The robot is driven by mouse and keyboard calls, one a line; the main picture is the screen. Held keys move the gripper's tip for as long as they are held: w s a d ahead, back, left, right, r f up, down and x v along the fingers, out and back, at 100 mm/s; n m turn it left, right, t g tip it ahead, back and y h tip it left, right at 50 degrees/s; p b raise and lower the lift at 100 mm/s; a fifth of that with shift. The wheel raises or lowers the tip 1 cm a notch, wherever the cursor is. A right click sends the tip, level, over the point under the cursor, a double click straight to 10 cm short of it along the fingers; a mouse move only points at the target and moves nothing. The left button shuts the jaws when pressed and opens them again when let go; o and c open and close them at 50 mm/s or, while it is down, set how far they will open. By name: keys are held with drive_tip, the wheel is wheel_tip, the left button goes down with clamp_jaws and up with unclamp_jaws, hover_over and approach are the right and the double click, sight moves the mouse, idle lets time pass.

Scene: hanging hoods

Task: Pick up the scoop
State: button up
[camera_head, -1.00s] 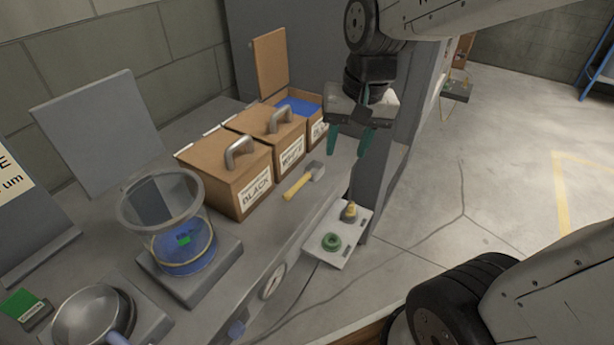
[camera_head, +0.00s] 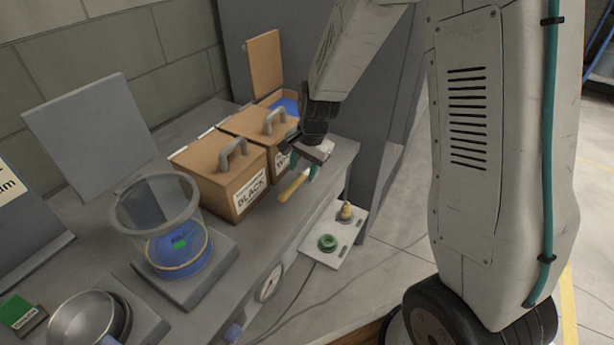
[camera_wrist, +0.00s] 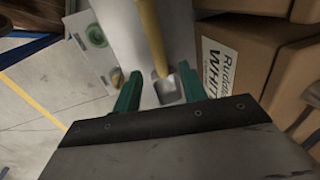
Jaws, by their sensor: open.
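The scoop (camera_head: 291,187) lies on the grey bench in front of the labelled boxes. In the head view its yellow handle shows, and its metal head is hidden behind my gripper. In the wrist view the scoop's yellow handle (camera_wrist: 152,38) points away from me, and its metal head (camera_wrist: 169,89) lies nearest the fingers. My gripper (camera_head: 304,163) is over the head end of the scoop, with its teal fingers pointing down. In the wrist view my gripper (camera_wrist: 160,93) is open, with the scoop's head between the two fingers in the picture. I cannot tell the height gap.
Brown boxes with handles, one labelled BLACK (camera_head: 222,183), stand close behind the scoop. An open box with blue contents (camera_head: 285,104) is at the back. A glass container (camera_head: 158,217) stands to the left.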

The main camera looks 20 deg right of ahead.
sight(300, 179)
drive_tip(key=f, duration=0.3)
drive_tip(key=shift+w+a+f, duration=0.3)
drive_tip(key=shift+a+f, duration=0.05)
clamp_jaws()
drive_tip(key=shift+r, duration=0.2)
drive_tip(key=shift+r, duration=0.25)
wheel_tip(300, 179, up, 3)
drive_tip(key=shift+r, duration=0.1)
drive_tip(key=s+a, duration=0.3)
drive_tip(key=s, duration=0.4)
drive_tip(key=s+a+r, duration=0.1)
drive_tip(key=s+a, duration=0.2)
drive_tip(key=s, duration=0.4)
drive_tip(key=shift+s, duration=0.4)
